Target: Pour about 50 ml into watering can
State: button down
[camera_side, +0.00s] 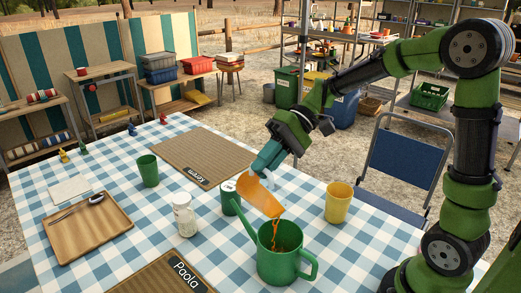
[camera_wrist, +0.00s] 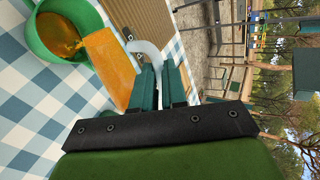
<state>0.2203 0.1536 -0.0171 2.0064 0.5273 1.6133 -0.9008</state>
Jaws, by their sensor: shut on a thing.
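My gripper (camera_side: 268,165) is shut on the pale handle of a jug (camera_side: 259,196) that looks orange from the liquid in it. The jug is steeply tipped, and an orange stream (camera_side: 274,232) runs from it into the green watering can (camera_side: 285,264). The can stands upright on the table with its spout to the left. In the wrist view, my gripper (camera_wrist: 158,82) has the jug (camera_wrist: 108,66) beyond its fingers, and orange liquid lies inside the watering can (camera_wrist: 46,40). The liquid level left in the jug is hard to tell.
A yellow cup (camera_side: 338,203) stands right of the can. A wooden tray (camera_side: 75,246) with a spoon lies at left. Woven mats cover part of the checked table.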

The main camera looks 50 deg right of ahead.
jog(key=shift+s+a+r+n+t, duration=0.1)
jog(key=shift+s+r+n+t, duration=0.25)
jog(key=shift+s, duration=0.2)
dwell(0.7)
